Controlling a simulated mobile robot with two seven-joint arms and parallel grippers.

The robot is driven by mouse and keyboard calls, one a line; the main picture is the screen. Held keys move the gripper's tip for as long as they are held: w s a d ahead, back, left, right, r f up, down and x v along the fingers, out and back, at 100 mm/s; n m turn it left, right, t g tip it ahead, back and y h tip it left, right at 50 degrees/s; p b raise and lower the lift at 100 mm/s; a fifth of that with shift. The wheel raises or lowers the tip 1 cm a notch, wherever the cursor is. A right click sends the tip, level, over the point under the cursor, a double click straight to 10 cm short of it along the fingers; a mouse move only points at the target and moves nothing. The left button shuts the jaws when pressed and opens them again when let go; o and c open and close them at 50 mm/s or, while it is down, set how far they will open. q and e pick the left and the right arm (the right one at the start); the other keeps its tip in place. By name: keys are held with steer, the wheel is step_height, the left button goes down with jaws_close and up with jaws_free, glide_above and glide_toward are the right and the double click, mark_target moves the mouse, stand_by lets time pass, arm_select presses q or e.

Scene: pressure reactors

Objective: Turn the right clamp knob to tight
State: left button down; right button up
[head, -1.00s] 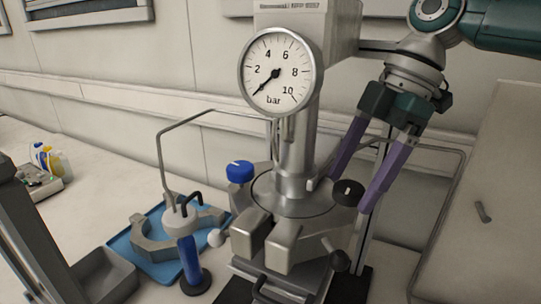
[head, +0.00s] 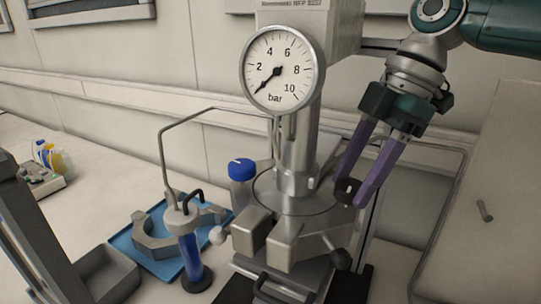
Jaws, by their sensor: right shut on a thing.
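The right clamp knob (head: 347,191) is a black round knob with a white mark on top, at the right side of the steel reactor (head: 290,190). My right gripper (head: 350,192) comes down from the upper right, and its two purple fingers are shut on the knob from either side. The fingers hide parts of the knob's rim. Two thick grey clamp jaws (head: 285,243) sit at the front of the reactor. The left gripper does not show.
A pressure gauge (head: 283,68) stands above the reactor, its needle below 2 bar. To the left are a blue-capped bottle (head: 241,170), a blue tray (head: 122,243) with a grey clamp part, a blue cylinder tool (head: 189,255) and a grey bin (head: 108,272). A thin metal frame surrounds the reactor.

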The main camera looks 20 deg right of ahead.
jaws_close()
steer(key=shift+s+r+m+p, duration=0.15)
steer(key=shift+m+p, duration=0.15)
steer(key=shift+p, duration=0.3)
steer(key=m+t+h+p, duration=0.1)
steer(key=m+p, duration=0.3)
steer(key=p, duration=0.1)
steer(key=m+t+h+p, duration=0.1)
steer(key=m+p, duration=0.4)
steer(key=p, duration=0.1)
steer(key=m+t+h+p, duration=0.1)
steer(key=m+p, duration=0.3)
steer(key=p, duration=0.1)
steer(key=shift+s+a+r+m+t, duration=0.15)
steer(key=shift+a+m+t, duration=0.25)
steer(key=shift+m+h+p, duration=0.7)
steer(key=shift+m+p, duration=0.35)
steer(key=shift+m, duration=0.15)
steer(key=shift+f+m+h+p, duration=0.2)
steer(key=shift+m+h+p, duration=0.3)
steer(key=shift+m, duration=1)
